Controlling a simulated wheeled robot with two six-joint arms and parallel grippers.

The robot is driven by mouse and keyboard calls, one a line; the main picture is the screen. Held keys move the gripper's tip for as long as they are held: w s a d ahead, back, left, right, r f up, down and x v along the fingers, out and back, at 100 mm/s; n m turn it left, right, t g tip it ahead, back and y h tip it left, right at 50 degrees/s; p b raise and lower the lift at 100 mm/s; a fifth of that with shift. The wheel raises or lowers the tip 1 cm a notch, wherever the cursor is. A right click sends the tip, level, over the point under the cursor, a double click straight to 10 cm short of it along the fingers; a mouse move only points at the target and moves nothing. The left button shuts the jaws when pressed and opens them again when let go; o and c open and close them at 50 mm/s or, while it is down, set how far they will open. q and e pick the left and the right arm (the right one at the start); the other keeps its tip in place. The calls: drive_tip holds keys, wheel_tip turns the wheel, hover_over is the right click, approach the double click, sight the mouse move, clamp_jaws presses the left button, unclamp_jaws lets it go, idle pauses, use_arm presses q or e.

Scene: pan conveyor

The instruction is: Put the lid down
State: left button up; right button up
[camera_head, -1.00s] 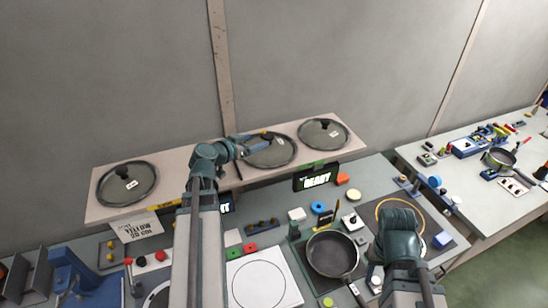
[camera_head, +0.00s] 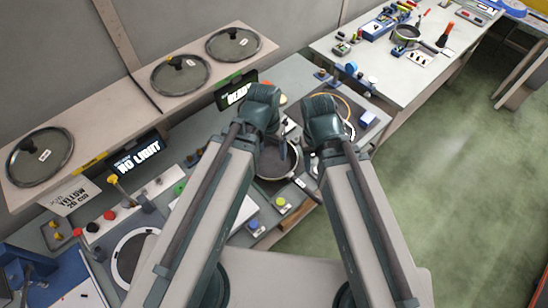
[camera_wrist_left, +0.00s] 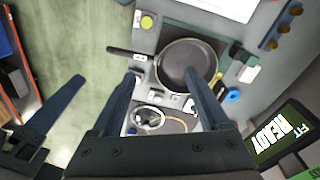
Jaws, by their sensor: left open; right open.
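Three glass lids lie on the raised shelf in the head view: a left lid (camera_head: 28,160) with a dark knob, a middle lid (camera_head: 178,84) with a yellow knob, and a right lid (camera_head: 240,40) with a dark knob. No lid is in either gripper. A dark pan (camera_head: 268,172) sits on the bench and shows empty in the left wrist view (camera_wrist_left: 185,52). My left gripper (camera_head: 282,146) is open above the pan area; its two fingers are apart in the wrist view (camera_wrist_left: 160,80). My right gripper (camera_head: 322,122) is close beside it, its fingertips largely hidden.
A READY display (camera_head: 237,91) and a NO LIGHT display (camera_head: 138,157) stand at the shelf front. A second bench (camera_head: 382,60) with another pan is at the back right. My two arms are close together.

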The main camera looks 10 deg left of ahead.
use_arm(q)
drive_tip(key=s+y, duration=0.1)
drive_tip(key=s+d+y, duration=0.1)
drive_tip(key=s, duration=0.1)
drive_tip(key=shift+s+g, duration=0.1)
drive_tip(key=shift+g, duration=0.3)
wheel_tip(320, 180, down, 13)
drive_tip(key=b, duration=1.3)
drive_tip(key=shift+f, duration=0.1)
